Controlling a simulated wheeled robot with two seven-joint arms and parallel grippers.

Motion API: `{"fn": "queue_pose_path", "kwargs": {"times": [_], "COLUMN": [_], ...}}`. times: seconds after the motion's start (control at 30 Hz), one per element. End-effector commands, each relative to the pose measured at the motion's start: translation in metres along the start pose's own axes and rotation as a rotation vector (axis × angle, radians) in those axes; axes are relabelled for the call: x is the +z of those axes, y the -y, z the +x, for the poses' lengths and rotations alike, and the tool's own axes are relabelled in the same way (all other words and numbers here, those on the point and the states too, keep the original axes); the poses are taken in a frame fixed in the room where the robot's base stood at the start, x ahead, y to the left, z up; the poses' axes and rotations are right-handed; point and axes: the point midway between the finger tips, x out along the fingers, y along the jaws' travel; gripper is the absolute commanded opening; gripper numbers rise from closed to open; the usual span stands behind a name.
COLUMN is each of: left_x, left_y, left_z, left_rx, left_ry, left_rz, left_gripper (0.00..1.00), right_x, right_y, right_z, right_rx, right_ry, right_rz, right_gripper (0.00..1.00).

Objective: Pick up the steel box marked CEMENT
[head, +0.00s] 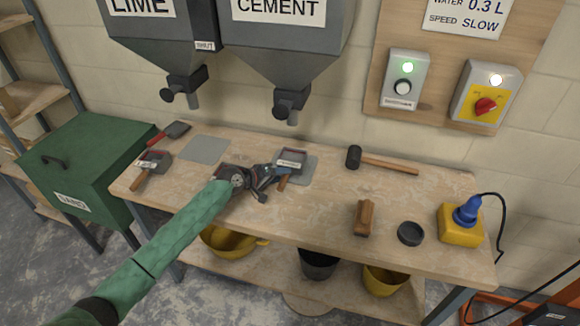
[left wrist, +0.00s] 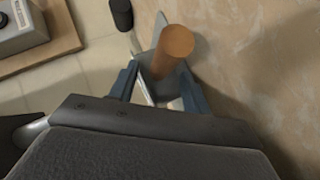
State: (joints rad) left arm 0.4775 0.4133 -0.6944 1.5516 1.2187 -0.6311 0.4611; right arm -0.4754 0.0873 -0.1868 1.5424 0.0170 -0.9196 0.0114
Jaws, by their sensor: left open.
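A small steel box (head: 291,158) with a wooden handle and a pale label sits on a grey pad (head: 308,169), below the hopper marked CEMENT (head: 280,10). The label is too small to read. My left gripper (head: 270,183) is open, just left of and in front of the box, at its handle. In the left wrist view the round wooden handle (left wrist: 175,48) shows between and beyond the fingers of my left gripper (left wrist: 158,78). The fingers are not closed on it; contact cannot be told. My right gripper is not in view.
A second handled steel box (head: 156,158), a red-handled trowel (head: 176,130) and an empty grey pad (head: 204,149) are at the left of the bench. A mallet (head: 380,160), a brush (head: 364,217), a black round lid (head: 410,233) and a yellow-blue device (head: 461,224) are at the right.

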Motion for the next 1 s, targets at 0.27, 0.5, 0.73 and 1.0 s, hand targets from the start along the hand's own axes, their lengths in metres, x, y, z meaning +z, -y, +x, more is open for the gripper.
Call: {"fn": "queue_pose_path", "kwargs": {"times": [0.27,0.5,0.73,1.0], "left_x": [0.0006,0.0005,0.0004,-0.0010], "left_y": [0.0004,0.0004,0.0005,-0.0016], "left_z": [0.0100,0.0097,0.0095,0.0088], "left_rx": [0.000,0.000,-0.001,0.001], "left_ry": [0.000,0.000,0.000,-0.001], "left_rz": [-0.001,0.000,-0.001,0.001], "left_gripper": [0.48,0.18,0.00,0.00], "right_x": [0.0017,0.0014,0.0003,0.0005], "right_y": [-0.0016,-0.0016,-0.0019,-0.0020], "right_z": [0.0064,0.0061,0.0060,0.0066], "right_rx": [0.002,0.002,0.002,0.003], "right_ry": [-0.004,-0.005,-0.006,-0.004], "right_rz": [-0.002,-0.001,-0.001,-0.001], "right_gripper": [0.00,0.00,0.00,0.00]}}
